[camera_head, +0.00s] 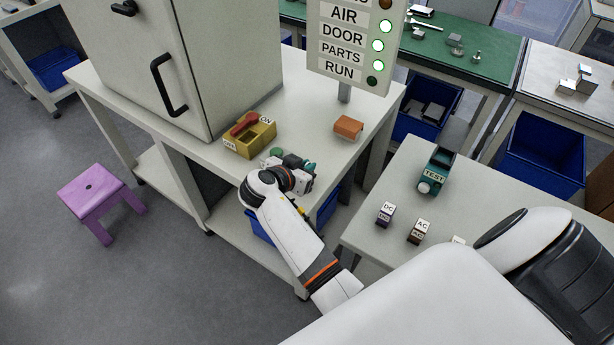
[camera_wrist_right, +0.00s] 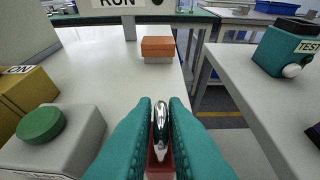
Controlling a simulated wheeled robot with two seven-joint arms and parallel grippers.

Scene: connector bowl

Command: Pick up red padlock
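My right gripper (camera_head: 303,168) is at the front edge of the bench, beside the yellow switch box. In the right wrist view its teal fingers (camera_wrist_right: 160,104) are closed in on the silver shackle of the red padlock (camera_wrist_right: 160,118), one finger on each side. Part of the padlock's red body shows below, between the fingers; the rest is hidden. I cannot tell whether the padlock touches anything beneath it. In the head view the gripper hides the padlock. My left gripper is not in view.
The yellow switch box (camera_head: 258,141) with a red handle and a green button (camera_wrist_right: 40,124) are left of the gripper. An orange-brown block (camera_head: 348,127) lies farther back. A sign post stands behind. A second table (camera_head: 392,181) at right holds the TEST device (camera_head: 436,172) and small labelled blocks.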

